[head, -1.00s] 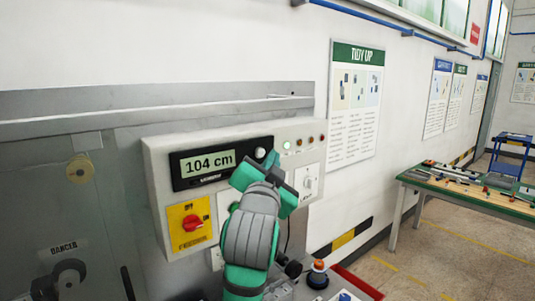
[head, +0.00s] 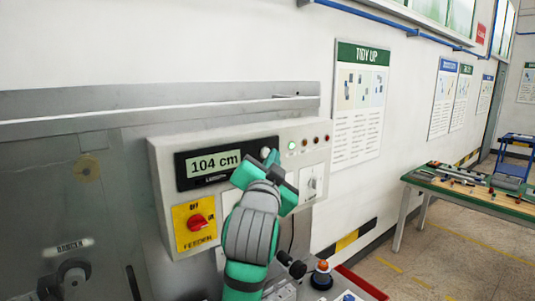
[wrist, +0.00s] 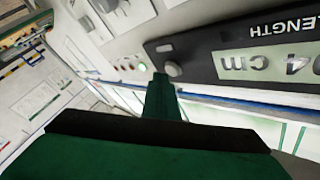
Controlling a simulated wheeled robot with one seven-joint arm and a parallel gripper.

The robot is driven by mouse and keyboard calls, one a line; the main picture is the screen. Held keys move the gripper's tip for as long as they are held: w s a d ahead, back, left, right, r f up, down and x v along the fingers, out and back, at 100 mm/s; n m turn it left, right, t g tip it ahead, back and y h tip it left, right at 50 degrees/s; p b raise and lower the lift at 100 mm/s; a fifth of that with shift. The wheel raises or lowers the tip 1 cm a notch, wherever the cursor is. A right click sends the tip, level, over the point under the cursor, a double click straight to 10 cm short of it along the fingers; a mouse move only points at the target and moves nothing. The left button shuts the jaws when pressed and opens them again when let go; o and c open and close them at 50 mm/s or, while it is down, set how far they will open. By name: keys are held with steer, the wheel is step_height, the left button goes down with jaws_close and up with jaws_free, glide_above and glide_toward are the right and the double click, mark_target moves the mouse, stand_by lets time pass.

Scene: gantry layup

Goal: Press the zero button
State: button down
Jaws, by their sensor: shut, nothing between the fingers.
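The display unit (head: 227,163) on the grey control box reads "104 cm". A pale round button (head: 265,153) sits at its right end; I take it for the zero button, though no label on it is readable. In the wrist view the round button (wrist: 174,69) is just beyond the fingertips. My green gripper (head: 271,161) is shut and empty, with its tip at the lower right of the button. In the wrist view the shut fingers (wrist: 160,80) point at the panel beside the button. Whether they touch it I cannot tell.
A red rotary switch (head: 197,222) on a yellow plate is at lower left of the box. A small knob (head: 312,183) and a row of indicator lamps (head: 305,142), the left one lit green, are on the right. A worktable (head: 470,190) stands farther right.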

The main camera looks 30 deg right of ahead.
steer(key=shift+w+a, duration=0.15)
steer(key=shift+a, duration=0.1)
stand_by(0.3)
steer(key=shift+d, duration=0.2)
steer(key=shift+w, duration=0.35)
steer(key=shift+s+a, duration=0.2)
steer(key=shift+s, duration=0.95)
